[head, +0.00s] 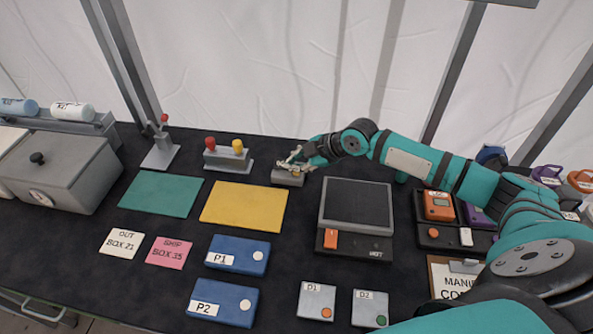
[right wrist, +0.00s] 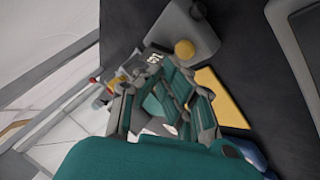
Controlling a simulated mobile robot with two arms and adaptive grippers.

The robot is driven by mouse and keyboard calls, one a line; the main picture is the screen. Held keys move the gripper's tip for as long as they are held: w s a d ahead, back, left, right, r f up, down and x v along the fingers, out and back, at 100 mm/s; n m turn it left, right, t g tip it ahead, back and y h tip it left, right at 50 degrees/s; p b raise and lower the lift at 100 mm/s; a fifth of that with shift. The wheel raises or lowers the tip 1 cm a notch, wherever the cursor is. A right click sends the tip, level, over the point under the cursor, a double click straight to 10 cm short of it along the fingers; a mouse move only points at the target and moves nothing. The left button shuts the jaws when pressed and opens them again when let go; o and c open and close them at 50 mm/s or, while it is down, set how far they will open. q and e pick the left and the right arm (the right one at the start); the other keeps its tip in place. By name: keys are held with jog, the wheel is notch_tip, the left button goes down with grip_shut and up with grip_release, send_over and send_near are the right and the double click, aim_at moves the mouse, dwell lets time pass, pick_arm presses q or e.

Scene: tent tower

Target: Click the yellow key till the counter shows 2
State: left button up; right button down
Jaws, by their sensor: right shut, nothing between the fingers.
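A small grey box (head: 288,178) stands at the back middle of the table, partly hidden by my right gripper (head: 296,161). In the right wrist view a grey box (right wrist: 178,22) carries a round yellow key (right wrist: 184,48). The key stands clear of the fingers in that picture; whether anything touches the box I cannot tell. My right gripper is shut and empty, at the box. Small white marks show by the fingers in the right wrist view, but I cannot read them as a count. My left gripper is not in view.
A stand with red and yellow knobs (head: 229,159) is left of the box. A yellow mat (head: 244,206) and a dark-screened device (head: 357,205) lie in front. A lever stand (head: 160,152) and grey bin (head: 62,172) are farther left.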

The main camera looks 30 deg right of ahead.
aim_at(295, 173)
jog(key=shift+f, duration=0.15)
dwell(0.5)
jog(key=shift+f, duration=0.3)
jog(key=shift+f+b, duration=0.55)
jog(key=shift+b, duration=0.05)
dwell(0.5)
dwell(0.4)
jog(key=shift+r+p, duration=0.8)
jog(key=shift+r, duration=0.2)
notch_tip(295, 173, up, 5)
jog(key=p, duration=0.4)
jog(key=shift+f, duration=0.1)
dwell(0.5)
